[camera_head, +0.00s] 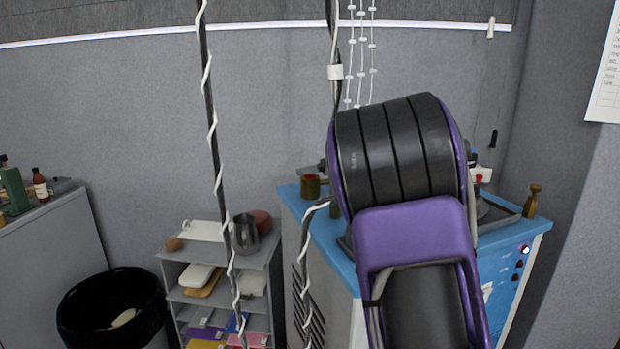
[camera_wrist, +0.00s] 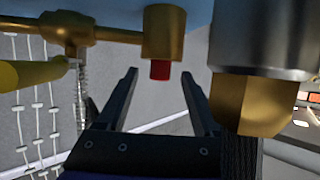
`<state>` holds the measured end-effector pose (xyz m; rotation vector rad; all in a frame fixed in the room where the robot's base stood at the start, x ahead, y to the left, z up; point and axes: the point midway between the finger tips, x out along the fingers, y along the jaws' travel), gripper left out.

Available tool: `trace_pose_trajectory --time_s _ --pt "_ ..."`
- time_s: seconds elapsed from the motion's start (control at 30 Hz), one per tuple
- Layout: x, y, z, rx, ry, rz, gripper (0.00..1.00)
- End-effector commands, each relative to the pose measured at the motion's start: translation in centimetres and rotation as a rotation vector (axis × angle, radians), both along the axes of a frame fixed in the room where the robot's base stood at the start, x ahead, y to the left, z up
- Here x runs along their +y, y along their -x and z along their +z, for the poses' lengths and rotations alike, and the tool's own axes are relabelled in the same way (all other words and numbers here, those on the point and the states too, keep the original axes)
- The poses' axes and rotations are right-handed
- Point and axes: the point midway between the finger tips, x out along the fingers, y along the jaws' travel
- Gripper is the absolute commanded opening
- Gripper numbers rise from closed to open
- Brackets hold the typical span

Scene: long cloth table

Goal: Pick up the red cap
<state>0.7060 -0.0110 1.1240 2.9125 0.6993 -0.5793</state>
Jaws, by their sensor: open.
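In the wrist view, the red cap (camera_wrist: 160,70) is a small red piece on the end of a brass cylinder (camera_wrist: 162,35). My gripper (camera_wrist: 159,73) is open, with its two dark fingers on either side of the cap in the picture. A gap shows between the cap and each finger, and I cannot tell how far the cap lies beyond the tips. In the head view, a red top (camera_head: 310,177) on a brass piece stands at the left of the blue-topped cabinet (camera_head: 318,222). My purple and black arm hides the gripper there.
In the wrist view, a large metal cylinder with a brass nut (camera_wrist: 262,100) is close on the right, and a brass pipe fitting (camera_wrist: 68,32) is at upper left. In the head view, another small red piece (camera_head: 478,177) and a brass piece (camera_head: 532,201) are on the cabinet's right.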

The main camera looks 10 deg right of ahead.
Motion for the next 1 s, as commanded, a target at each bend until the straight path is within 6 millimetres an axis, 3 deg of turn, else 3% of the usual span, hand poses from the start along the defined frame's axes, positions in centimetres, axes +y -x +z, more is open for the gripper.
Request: trace_pose_trajectory --time_s 0.1,0.5,0.83,1.0 --pt "0.0 0.0 0.0 0.000 0.000 0.000 0.68" --pt "0.0 0.0 0.0 0.000 0.000 0.000 0.00" --pt "0.0 0.0 0.3 -0.001 0.000 0.000 0.00" --pt "-0.1 0.0 2.6 -0.005 0.001 0.000 0.00"
